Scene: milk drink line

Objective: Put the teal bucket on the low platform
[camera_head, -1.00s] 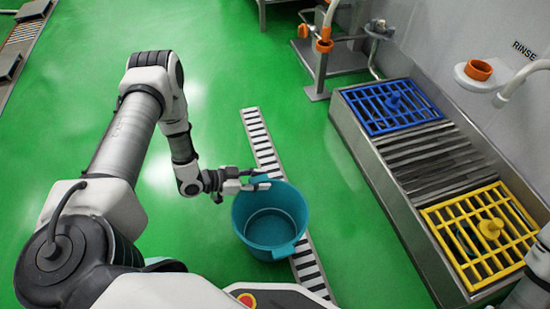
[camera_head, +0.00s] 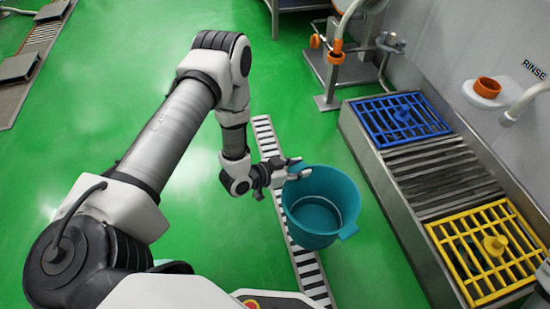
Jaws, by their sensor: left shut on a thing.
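The teal bucket (camera_head: 318,222) is open at the top and looks empty. It hangs roughly upright in front of me, over the striped floor drain. My left gripper (camera_head: 290,170) is shut on the bucket's rim at its upper left side. The low platform (camera_head: 430,190) is the long steel base along the wall at the right. It has a blue grid (camera_head: 398,118) at its far end and a yellow grid (camera_head: 480,258) at its near end, with grey slats between them. The bucket is left of the platform and apart from it. My right gripper is not in view.
A striped floor drain (camera_head: 266,138) runs under the bucket. A steel stand with orange fittings (camera_head: 334,60) is beyond the platform. An orange-ended nozzle (camera_head: 487,87) and a hose stick out from the wall marked RINSE.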

